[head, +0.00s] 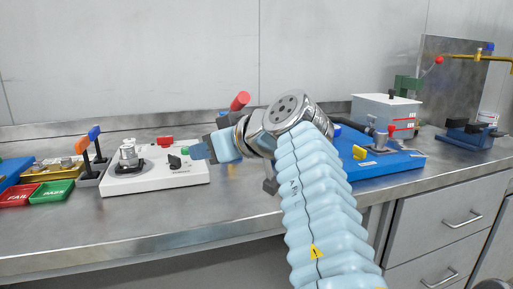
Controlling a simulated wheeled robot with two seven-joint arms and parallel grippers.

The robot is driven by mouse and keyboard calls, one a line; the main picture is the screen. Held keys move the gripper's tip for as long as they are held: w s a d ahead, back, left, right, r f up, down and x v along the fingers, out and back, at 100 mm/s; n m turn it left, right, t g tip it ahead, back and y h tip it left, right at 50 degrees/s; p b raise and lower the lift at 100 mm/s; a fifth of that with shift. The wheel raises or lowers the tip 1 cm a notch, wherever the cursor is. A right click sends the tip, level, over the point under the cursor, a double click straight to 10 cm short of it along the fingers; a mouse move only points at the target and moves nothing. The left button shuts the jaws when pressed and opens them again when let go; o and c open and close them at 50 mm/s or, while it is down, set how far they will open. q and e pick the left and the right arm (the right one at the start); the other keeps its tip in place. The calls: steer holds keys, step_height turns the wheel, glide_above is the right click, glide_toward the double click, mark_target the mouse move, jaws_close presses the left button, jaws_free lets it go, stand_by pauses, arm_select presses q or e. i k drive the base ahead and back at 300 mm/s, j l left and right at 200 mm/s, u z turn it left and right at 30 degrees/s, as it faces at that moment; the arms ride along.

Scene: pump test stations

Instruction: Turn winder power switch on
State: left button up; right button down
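A white bench unit (150,181), which may be the winder, stands left of centre in the head view. It carries a metal spindle (128,154), a red switch-like part (165,141), a black knob (174,161) and a small green part (185,150). I cannot tell which part is the power switch or its position. My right gripper is not in view.
Red (14,196) and green (52,192) trays and orange- and blue-topped levers stand at left. A red-ended part (240,101) rises behind my wrist. A blue board (385,172) and white box (386,110) stand right. The front bench strip is clear.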

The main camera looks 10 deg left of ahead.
mark_target(165, 142)
steer(key=k+l, duration=0.1)
steer(key=l, duration=0.25)
steer(key=k+l, duration=0.15)
steer(key=l, duration=0.15)
steer(key=k+l, duration=0.1)
steer(key=l, duration=0.25)
steer(key=k+l, duration=0.1)
steer(key=l, duration=0.25)
